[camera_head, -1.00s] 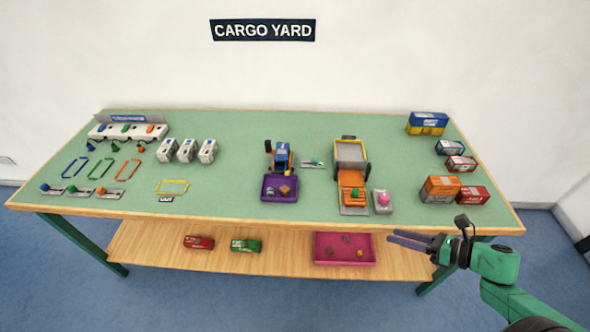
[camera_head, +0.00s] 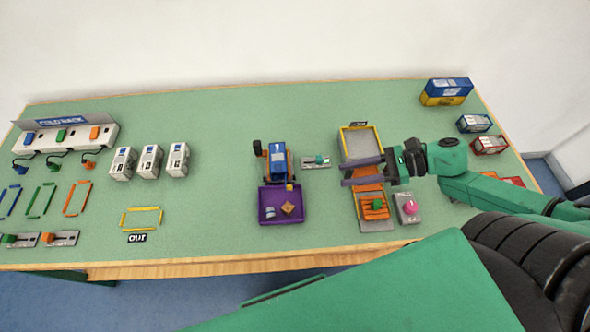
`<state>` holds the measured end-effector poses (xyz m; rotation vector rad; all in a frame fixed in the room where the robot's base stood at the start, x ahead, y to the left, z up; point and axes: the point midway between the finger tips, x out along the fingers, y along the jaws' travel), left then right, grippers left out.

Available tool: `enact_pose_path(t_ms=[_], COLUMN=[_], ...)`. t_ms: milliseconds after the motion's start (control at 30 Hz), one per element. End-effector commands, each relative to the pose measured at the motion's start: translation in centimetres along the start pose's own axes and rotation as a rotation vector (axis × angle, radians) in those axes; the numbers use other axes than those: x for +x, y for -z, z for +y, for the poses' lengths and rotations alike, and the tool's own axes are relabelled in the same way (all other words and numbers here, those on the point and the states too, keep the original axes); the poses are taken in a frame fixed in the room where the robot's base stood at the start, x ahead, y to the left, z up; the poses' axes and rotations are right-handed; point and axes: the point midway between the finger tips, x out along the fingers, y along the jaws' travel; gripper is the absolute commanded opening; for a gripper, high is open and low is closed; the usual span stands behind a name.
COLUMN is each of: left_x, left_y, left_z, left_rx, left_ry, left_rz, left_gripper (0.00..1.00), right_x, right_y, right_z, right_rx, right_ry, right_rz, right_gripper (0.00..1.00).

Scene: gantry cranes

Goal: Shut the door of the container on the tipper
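The blue container (camera_head: 278,153) stands on the orange tipper, left of the table's middle, with a purple tray (camera_head: 265,219) in front of it. Its door is too small to make out clearly. My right gripper (camera_head: 345,173) comes in from the right, its two dark fingers apart and pointing left. It is over the yellow-edged grey bin and orange ramp, to the right of the container and apart from it. Nothing shows between the fingers. My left gripper is not in view.
A green-knobbed lever (camera_head: 319,161) stands between the tipper and the yellow-edged bin (camera_head: 360,139). A pink button box (camera_head: 408,208) sits right of the ramp (camera_head: 369,204). White units (camera_head: 150,161) stand at left. Small containers (camera_head: 446,90) line the right side.

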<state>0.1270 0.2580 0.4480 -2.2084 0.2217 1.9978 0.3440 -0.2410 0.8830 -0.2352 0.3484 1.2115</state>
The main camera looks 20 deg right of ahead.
Motion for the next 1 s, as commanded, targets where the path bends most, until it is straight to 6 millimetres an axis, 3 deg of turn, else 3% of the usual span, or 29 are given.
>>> enact_pose_path(t_ms=[233,433,600,967,1000], left_x=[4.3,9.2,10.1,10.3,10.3], left_y=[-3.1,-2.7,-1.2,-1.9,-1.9], left_z=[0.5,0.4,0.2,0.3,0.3], left_rx=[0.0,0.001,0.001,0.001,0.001], left_ry=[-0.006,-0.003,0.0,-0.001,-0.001], left_rz=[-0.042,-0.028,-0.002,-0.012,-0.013], left_gripper=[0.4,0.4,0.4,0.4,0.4], right_x=[6.5,11.4,12.8,13.4,13.4], right_y=[0.9,1.2,0.4,0.0,0.0], right_z=[0.0,0.0,-0.1,0.0,0.0], right_rx=[-0.007,-0.007,-0.003,0.002,0.002], right_ry=[-0.003,-0.001,0.001,0.001,0.001], right_rz=[-0.002,0.0,-0.001,0.001,0.001], right_gripper=[0.4,0.4,0.4,0.4,0.36])
